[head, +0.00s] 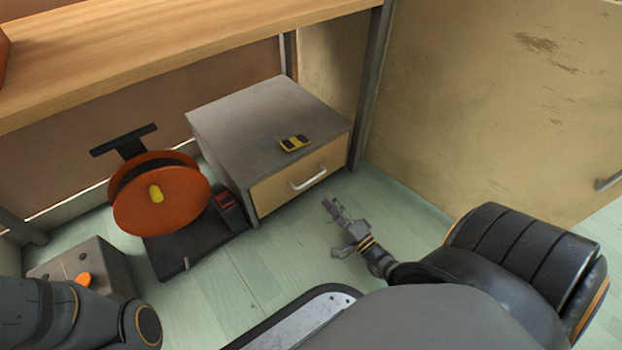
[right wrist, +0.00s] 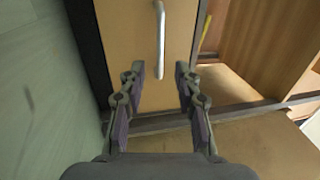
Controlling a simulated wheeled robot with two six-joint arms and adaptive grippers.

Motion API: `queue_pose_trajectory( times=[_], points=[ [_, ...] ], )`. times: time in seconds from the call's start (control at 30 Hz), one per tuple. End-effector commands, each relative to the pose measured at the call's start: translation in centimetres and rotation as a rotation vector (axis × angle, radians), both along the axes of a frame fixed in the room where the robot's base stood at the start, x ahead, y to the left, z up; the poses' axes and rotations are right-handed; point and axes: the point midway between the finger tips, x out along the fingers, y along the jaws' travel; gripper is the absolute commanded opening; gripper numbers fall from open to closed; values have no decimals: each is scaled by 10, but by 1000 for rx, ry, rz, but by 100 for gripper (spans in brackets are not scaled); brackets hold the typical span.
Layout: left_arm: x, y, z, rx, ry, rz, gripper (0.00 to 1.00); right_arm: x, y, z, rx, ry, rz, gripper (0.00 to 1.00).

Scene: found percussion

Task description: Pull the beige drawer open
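The beige drawer (head: 275,192) is shut in a grey cabinet (head: 232,120) that stands on the floor under the wooden bench. Its pale bar handle (head: 308,179) is on the front, and it also shows in the right wrist view (right wrist: 160,40), beyond the fingertips. My right gripper (head: 330,205) is in front of the drawer, apart from the handle. In the right wrist view its two fingers (right wrist: 160,72) are spread with nothing between them. My left arm shows at the lower left of the head view, but its gripper is out of view.
A yellow and black object (head: 295,143) lies on the cabinet top. An orange reel (head: 160,200) on a dark base stands left of the cabinet. A grey box with an orange knob (head: 85,279) is at lower left. A beige panel (head: 480,100) stands at right. Floor before the drawer is clear.

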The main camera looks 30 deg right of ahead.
Motion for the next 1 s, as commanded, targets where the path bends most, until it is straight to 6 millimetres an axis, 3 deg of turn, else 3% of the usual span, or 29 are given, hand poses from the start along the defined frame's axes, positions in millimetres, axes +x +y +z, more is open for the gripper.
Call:
queue_pose_trajectory(
  times=[0.3,0.5,0.87,1.0],
  points=[
    [0,0,-36,0,2,4,0,62,5,8,-1,-6,1,33],
    [0,0,-48,0,1,6,0,91,7,16,-1,-4,1,33],
    [0,0,-49,-1,0,6,0,97,7,20,-1,-1,0,33],
    [0,0,-49,-1,0,6,0,97,7,19,-1,-1,0,14]
  ],
)
